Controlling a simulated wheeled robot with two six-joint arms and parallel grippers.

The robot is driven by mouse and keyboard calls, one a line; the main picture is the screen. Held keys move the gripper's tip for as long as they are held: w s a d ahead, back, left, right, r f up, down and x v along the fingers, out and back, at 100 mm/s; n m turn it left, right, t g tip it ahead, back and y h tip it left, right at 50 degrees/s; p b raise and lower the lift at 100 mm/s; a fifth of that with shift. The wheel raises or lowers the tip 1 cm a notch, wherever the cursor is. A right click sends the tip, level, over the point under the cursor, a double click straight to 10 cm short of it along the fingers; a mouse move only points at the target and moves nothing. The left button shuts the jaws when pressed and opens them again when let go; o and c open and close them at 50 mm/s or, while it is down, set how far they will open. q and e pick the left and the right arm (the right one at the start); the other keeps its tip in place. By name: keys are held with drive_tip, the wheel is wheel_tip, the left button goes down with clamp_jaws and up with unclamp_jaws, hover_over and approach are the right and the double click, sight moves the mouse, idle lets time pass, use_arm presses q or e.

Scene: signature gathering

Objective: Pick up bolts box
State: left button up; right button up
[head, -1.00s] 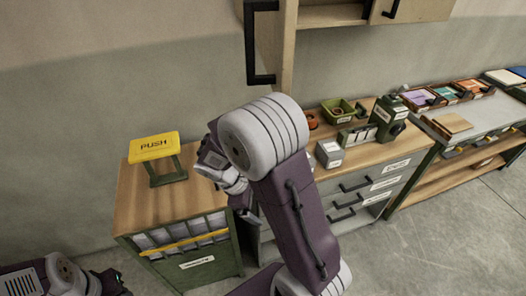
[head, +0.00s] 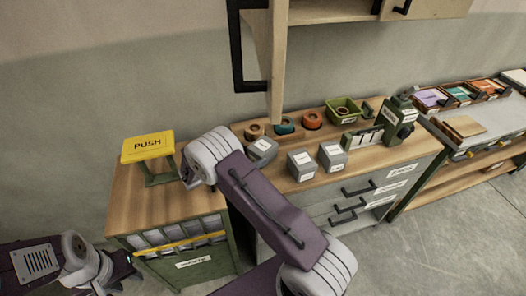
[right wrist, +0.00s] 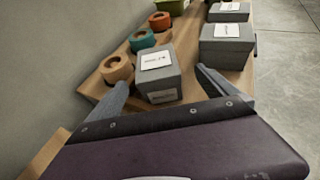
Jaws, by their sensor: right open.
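Three small grey boxes with white labels stand on the wooden counter: a left one (head: 262,151), a middle one (head: 301,164) and a right one (head: 332,156). Their labels are too small to read, so I cannot tell which is the bolts box. In the right wrist view my right gripper (right wrist: 162,82) is open. The nearest grey box (right wrist: 158,74) stands just ahead, between the lines of its fingers, and is not gripped. In the head view my right arm hides this gripper. My left gripper (head: 122,274) is at the lower left, away from the boxes; its finger gap is unclear.
Tan, teal and orange tape rolls (head: 285,125) stand behind the boxes. A green bin (head: 344,110) and a green device (head: 396,118) are further right. A yellow PUSH stand (head: 148,146) is at left. An overhead cabinet (head: 340,14) hangs above.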

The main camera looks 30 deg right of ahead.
sight(256, 150)
drive_tip(key=shift+x, duration=1.2)
drive_tip(key=x, duration=0.1)
drive_tip(key=p+x, duration=0.1)
drive_tip(key=x, duration=0.3)
drive_tip(key=shift+w+a, duration=0.15)
drive_tip(key=shift+w, duration=0.1)
drive_tip(key=shift+r, duration=0.15)
drive_tip(key=c, duration=1.9)
drive_tip(key=shift+o, duration=0.2)
wheel_tip(256, 150, up, 10)
